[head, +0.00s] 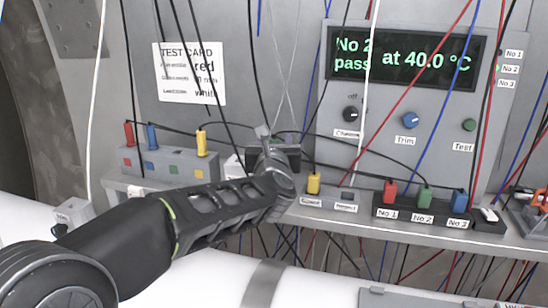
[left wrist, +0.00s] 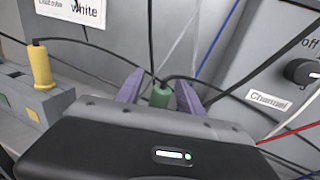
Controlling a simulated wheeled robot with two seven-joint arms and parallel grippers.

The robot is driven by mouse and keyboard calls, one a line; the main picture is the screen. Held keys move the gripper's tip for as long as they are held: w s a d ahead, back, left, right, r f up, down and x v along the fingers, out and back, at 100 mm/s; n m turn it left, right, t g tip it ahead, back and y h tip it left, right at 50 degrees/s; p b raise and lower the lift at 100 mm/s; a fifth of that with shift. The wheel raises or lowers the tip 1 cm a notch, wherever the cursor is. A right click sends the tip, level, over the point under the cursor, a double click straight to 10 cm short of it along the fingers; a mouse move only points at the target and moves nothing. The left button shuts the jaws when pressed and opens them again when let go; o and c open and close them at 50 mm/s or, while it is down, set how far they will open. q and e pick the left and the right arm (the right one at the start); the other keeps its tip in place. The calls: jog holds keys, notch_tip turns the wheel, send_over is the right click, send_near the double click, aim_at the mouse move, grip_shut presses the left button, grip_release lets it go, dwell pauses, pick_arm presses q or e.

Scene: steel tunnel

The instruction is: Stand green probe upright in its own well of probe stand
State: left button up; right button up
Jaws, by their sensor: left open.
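The grey probe stand (head: 160,172) is on the ledge at the left in the head view, with coloured squares on its front. A red probe (head: 128,134), a blue probe (head: 151,136) and a yellow probe (head: 201,144) stand in it; no probe shows between blue and yellow. The green probe (left wrist: 161,96) shows in the left wrist view between the two purple fingers of my left gripper (left wrist: 160,88); its lower part is hidden by the gripper body. My left gripper (head: 268,136) is open, right of the stand. My right gripper is in neither view.
A yellow plug (head: 314,183) and a black block (head: 396,214) with red, green and blue plugs are on the ledge to the right. An instrument panel (head: 400,120) with a lit display stands behind. Many cables hang across the view. A test card (head: 190,73) is on the wall.

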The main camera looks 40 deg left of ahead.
pick_arm(q)
jog(key=shift+c, duration=0.4)
grip_shut()
dwell(0.4)
